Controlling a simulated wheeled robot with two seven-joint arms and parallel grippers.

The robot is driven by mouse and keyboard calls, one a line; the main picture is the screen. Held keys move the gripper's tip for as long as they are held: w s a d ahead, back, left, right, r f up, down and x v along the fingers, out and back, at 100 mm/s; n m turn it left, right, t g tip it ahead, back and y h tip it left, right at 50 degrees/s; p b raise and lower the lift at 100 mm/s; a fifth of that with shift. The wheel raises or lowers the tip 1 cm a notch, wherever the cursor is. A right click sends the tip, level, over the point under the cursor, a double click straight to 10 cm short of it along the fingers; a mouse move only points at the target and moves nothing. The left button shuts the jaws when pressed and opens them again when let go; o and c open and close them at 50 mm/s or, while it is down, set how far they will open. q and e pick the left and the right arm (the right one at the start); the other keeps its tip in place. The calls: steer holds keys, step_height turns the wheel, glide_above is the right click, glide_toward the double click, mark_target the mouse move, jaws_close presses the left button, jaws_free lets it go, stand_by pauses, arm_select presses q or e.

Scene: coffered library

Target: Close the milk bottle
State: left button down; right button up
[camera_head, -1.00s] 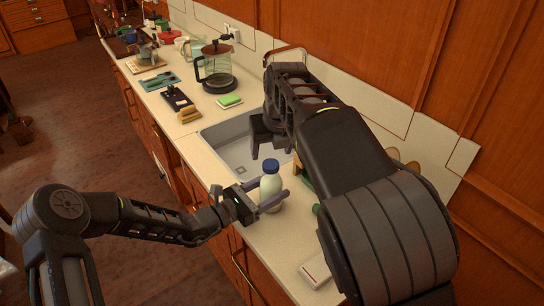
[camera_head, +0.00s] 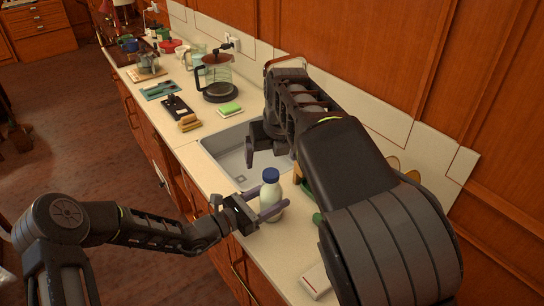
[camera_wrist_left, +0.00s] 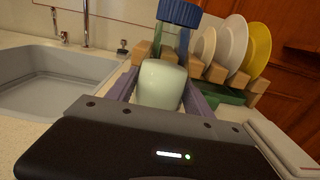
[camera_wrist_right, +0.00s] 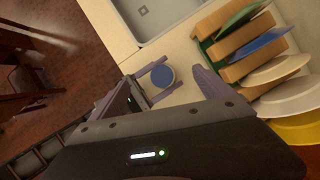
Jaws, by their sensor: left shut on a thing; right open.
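The milk bottle (camera_head: 271,199) is upright over the counter beside the sink, with its blue cap (camera_head: 270,175) on top. My left gripper (camera_head: 270,206) is shut on the bottle's body, one finger on each side. In the left wrist view the white body (camera_wrist_left: 161,84) is between the fingers and the cap (camera_wrist_left: 179,12) is above the clear neck. I cannot tell whether the cap is fully seated. My right gripper (camera_head: 268,151) is open and empty, with its fingers pointing down. In the right wrist view the cap (camera_wrist_right: 162,76) shows between and below its fingers.
The sink (camera_head: 228,160) is behind the bottle. A dish rack (camera_wrist_right: 250,50) with several plates stands close beside it.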

mark_target(261, 203)
steer(key=v, duration=1.1)
steer(key=shift+s+r, duration=0.15)
arm_select(q)
steer(key=shift+c, duration=1.6)
jaws_free()
steer(key=shift+s+a, duration=0.3)
steer(key=shift+a, duration=0.1)
steer(key=b+v, duration=0.2)
steer(key=v, duration=0.4)
steer(key=shift+s+a, duration=0.25)
steer(key=shift+a, duration=0.05)
arm_select(e)
step_height(261, 203, down, 2)
